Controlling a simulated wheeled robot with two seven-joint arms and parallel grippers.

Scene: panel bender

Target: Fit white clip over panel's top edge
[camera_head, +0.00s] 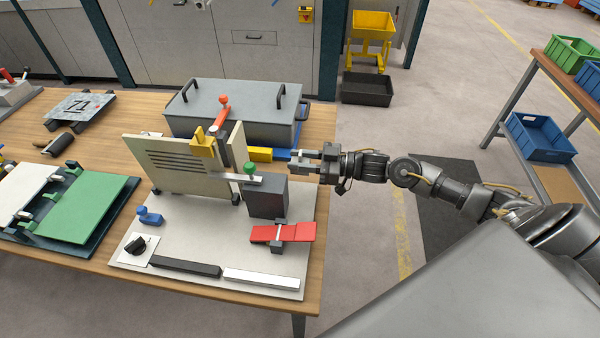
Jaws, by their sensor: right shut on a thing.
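The beige slotted panel (168,160) stands upright in the fixture on a light base plate (210,240). A yellow clip-like block (203,144) sits at its top edge, towards the right. My right gripper (303,161) is to the right of the panel, beyond the dark grey block, pointing left. It is shut on a small pale piece that looks like the white clip; the fingers hide most of it. The piece is apart from the panel. My left gripper is not in view.
A green-knobbed clamp (250,169), dark grey block (267,197) and red lever (285,232) stand between gripper and panel or nearby. A red-handled clamp (221,116) rises behind the panel. A grey lidded box (235,105) is behind. Black (185,266) and white (262,277) bars lie in front.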

